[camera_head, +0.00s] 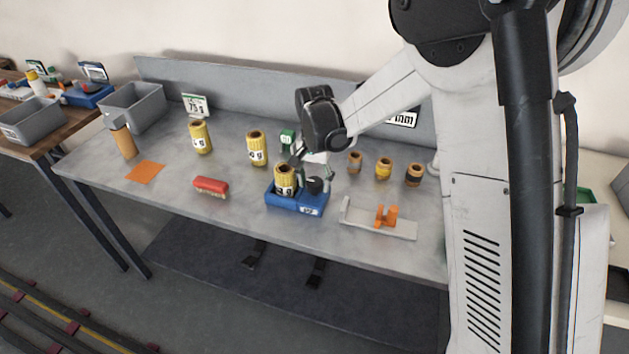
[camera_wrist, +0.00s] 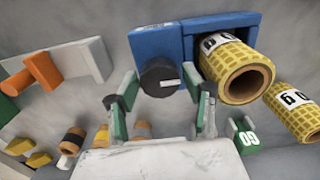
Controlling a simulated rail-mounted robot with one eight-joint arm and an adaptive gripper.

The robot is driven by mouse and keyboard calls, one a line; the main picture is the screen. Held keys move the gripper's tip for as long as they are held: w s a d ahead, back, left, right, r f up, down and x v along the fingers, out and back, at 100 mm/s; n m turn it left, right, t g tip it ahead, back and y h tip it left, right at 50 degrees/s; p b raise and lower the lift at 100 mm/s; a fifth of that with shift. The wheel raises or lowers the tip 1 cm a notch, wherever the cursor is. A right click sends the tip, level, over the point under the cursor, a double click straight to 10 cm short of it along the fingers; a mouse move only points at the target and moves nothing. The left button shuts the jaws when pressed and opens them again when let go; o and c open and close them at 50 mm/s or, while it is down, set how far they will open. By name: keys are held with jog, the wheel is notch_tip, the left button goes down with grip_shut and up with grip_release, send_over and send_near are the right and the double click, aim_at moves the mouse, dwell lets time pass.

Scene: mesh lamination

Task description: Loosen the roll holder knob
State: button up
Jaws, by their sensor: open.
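The blue roll holder (camera_head: 283,202) stands near the front middle of the table. A yellow mesh roll (camera_head: 285,178) with a white label sits in it. The round black roll holder knob (camera_head: 317,185) is beside the roll, on the holder's right side. In the wrist view, the knob (camera_wrist: 160,77) has a light mark on its face and lies between the fingertips. My gripper (camera_wrist: 159,92) is open, with one green-and-grey finger to each side of the knob and gaps showing. Its depth relative to the knob is hard to tell.
Yellow rolls (camera_head: 257,148) stand behind and left. Small rolls (camera_head: 384,168) stand on the right. A pale fixture with orange parts (camera_head: 386,217) lies at front right.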

jog(key=c, duration=0.9)
jog(key=shift+o, duration=0.2)
